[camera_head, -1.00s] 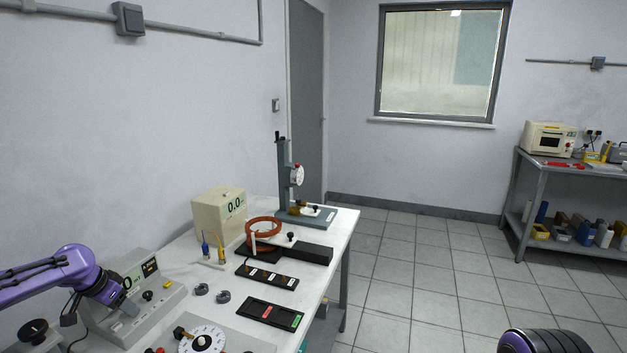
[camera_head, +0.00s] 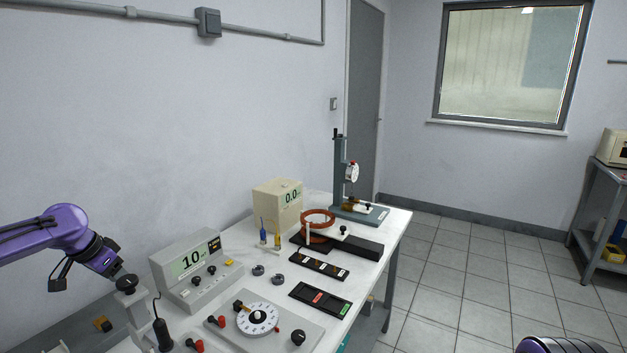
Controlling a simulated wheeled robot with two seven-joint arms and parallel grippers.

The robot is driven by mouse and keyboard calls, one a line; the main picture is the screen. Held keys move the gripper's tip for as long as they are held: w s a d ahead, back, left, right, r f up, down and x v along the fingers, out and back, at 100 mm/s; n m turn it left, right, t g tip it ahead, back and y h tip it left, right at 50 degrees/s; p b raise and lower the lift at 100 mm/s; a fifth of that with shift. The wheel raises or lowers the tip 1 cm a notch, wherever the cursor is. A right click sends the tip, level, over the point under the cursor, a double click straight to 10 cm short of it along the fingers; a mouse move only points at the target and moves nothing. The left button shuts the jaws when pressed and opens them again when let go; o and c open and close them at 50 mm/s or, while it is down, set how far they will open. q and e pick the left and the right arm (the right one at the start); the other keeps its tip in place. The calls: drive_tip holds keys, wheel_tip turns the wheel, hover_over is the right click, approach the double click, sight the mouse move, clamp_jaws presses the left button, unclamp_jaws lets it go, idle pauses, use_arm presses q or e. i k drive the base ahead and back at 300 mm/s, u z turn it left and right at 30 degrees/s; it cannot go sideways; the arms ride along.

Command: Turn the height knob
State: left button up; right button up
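A black round knob (camera_head: 127,283) sits on top of a pale grey post (camera_head: 137,312) at the lower left of the head view. I cannot read a label on it, so I cannot be sure it is the height knob. My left gripper (camera_head: 117,274) points down at the upper left side of this knob, very close to it in the picture. Whether they touch is unclear, and the small dark fingers do not show whether they are open or shut. Another black knob (camera_head: 298,337) is on the grey dial plate (camera_head: 312,331). My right gripper is out of view.
A meter box (camera_head: 195,290) reading about 10 stands behind the post. A white dial (camera_head: 257,318), black trays (camera_head: 320,299), a copper-coloured coil (camera_head: 318,217), a cream display box (camera_head: 268,205) and a gauge stand (camera_head: 338,175) fill the bench. Free floor (camera_head: 460,270) lies to the right.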

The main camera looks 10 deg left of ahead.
sight(127, 283)
drive_tip(key=u, duration=0.25)
drive_tip(key=k, duration=1.1)
